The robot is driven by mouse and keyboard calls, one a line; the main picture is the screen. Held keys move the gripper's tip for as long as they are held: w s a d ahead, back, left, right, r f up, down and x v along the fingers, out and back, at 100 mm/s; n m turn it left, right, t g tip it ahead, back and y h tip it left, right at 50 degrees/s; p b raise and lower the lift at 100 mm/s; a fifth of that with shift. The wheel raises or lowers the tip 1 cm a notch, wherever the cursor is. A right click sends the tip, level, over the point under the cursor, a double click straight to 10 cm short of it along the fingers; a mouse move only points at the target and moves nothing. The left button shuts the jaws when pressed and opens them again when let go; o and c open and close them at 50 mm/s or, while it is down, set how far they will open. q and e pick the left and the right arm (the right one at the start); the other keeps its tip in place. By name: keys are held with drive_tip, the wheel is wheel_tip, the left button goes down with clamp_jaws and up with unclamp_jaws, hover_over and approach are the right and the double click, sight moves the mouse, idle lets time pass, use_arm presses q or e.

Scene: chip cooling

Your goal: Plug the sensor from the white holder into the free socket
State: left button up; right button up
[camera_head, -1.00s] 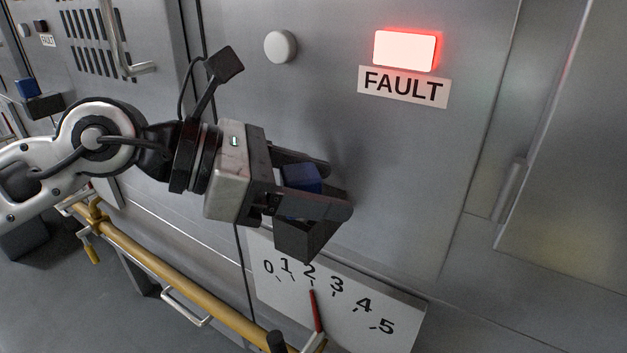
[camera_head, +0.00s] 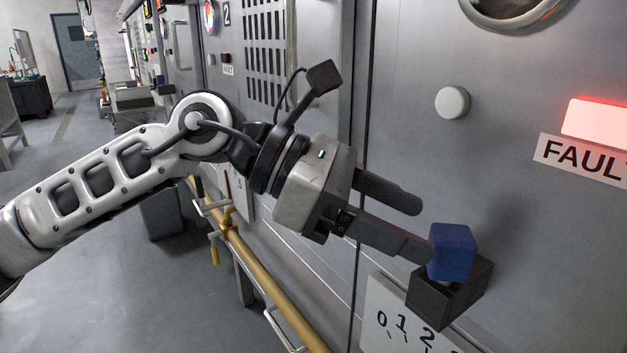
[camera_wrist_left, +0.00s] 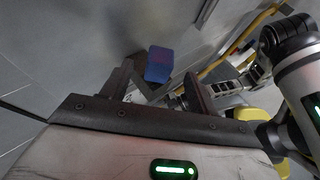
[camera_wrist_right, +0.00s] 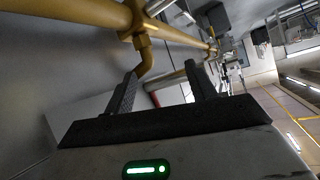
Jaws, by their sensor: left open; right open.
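A blue block (camera_head: 453,251), which may be the sensor, sits in a dark open-topped box (camera_head: 450,297) on the grey cabinet front. My left gripper (camera_head: 413,228) is open and empty, its fingertips just left of the block. The lower finger ends close to the block; I cannot tell whether they touch. In the left wrist view the block (camera_wrist_left: 159,64) shows beyond and between the open fingers. My right gripper (camera_wrist_right: 160,72) is open and empty near a yellow rail; it is out of the head view. I cannot make out a white holder.
A lit red FAULT lamp (camera_head: 597,122) and a round white knob (camera_head: 453,103) are on the cabinet. A white numbered scale (camera_head: 385,318) lies below the box. A yellow rail (camera_head: 262,266) runs along the cabinet below my left arm. Open floor lies left.

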use_arm(q)
drive_tip(key=s+v, duration=0.1)
drive_tip(key=v, duration=0.7)
drive_tip(key=shift+w+a+r+b, duration=0.15)
drive_tip(key=shift+w+a+b, duration=0.2)
drive_tip(key=shift+w, duration=0.15)
